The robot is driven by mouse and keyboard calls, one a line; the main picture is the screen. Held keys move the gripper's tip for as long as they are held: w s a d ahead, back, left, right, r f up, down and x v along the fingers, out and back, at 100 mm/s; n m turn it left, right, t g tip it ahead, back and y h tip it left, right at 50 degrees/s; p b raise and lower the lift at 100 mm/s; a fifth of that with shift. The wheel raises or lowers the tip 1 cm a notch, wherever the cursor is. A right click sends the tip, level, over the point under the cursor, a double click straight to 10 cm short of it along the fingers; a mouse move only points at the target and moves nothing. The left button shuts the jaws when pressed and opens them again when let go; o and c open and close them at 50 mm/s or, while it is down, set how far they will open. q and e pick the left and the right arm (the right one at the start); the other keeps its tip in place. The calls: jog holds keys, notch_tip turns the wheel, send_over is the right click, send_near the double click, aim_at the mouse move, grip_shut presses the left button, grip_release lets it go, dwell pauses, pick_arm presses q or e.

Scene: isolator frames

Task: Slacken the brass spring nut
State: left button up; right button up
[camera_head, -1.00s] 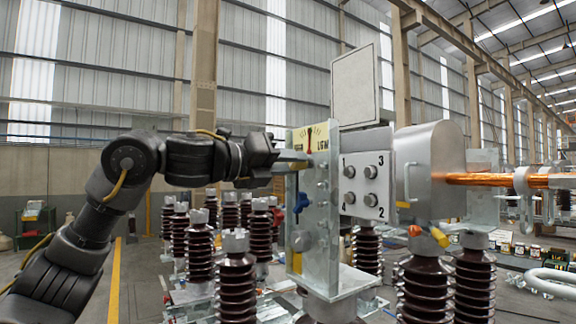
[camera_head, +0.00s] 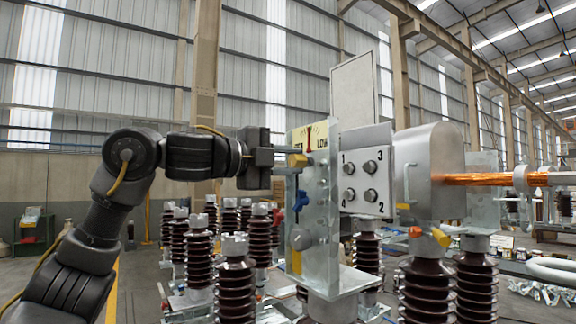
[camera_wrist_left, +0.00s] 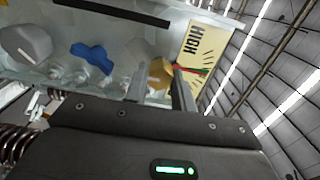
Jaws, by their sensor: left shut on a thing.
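The brass spring nut (camera_head: 298,160) sits on the left face of an upright metal plate (camera_head: 325,220), just below a yellow scale card (camera_head: 312,138) with a red pointer. In the left wrist view the brass nut (camera_wrist_left: 160,74) shows between the two fingers, partly hidden by them. My left gripper (camera_head: 290,168) reaches the plate from the left and is shut on the nut; its fingers also show in the left wrist view (camera_wrist_left: 160,92). My right gripper is in neither view.
Below the nut are a blue wing knob (camera_head: 301,201) and a grey knob (camera_head: 302,240). To the right are a numbered four-bolt plate (camera_head: 363,178) and a grey housing (camera_head: 428,180) with a copper cable (camera_head: 485,178). Brown ribbed insulators (camera_head: 237,285) stand below.

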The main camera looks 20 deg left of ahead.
pick_arm(q)
jog(key=n+b, duration=0.2)
jog(key=n, duration=0.4)
jog(key=n+b, duration=0.2)
jog(key=n, duration=0.4)
jog(key=shift+n, duration=0.3)
jog(key=shift+b, duration=0.3)
jog(key=o, duration=1)
